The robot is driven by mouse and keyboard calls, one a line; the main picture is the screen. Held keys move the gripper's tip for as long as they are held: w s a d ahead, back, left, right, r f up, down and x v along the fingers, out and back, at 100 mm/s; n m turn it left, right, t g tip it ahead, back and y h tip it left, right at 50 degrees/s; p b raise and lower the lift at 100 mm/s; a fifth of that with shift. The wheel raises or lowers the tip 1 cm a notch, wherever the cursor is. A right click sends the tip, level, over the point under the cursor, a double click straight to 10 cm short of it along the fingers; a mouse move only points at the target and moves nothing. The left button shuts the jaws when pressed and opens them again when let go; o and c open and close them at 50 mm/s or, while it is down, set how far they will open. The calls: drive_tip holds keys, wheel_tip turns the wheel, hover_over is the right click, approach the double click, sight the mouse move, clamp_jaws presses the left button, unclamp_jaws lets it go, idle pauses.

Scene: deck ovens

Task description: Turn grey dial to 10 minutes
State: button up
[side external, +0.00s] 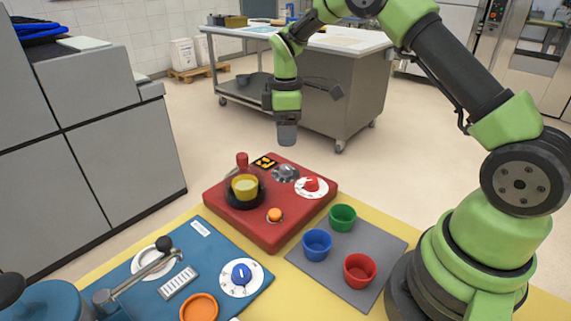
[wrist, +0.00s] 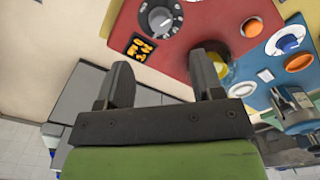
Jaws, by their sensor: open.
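The grey dial (side external: 286,172) sits on top of the red panel (side external: 270,237), near its far edge, between a small display with orange digits (side external: 265,162) and a red dial on a white disc (side external: 312,186). In the wrist view the grey dial (wrist: 160,19) is at the top, just beyond the display (wrist: 140,47). The small marks around the dial are too small to read. My gripper (side external: 287,140) hangs above and slightly behind the grey dial, apart from it. In the wrist view my gripper (wrist: 163,75) is open, with nothing between its fingers.
A blue panel (side external: 205,260) with a blue dial (side external: 241,275) and a lever lies at left front. Green, blue and red cups stand on a grey mat (side external: 385,235) at right.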

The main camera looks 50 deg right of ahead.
sight(286, 167)
wheel_tip(286, 167, down, 9)
drive_tip(key=shift+f, duration=0.15)
idle(0.4)
drive_tip(key=c, duration=0.9)
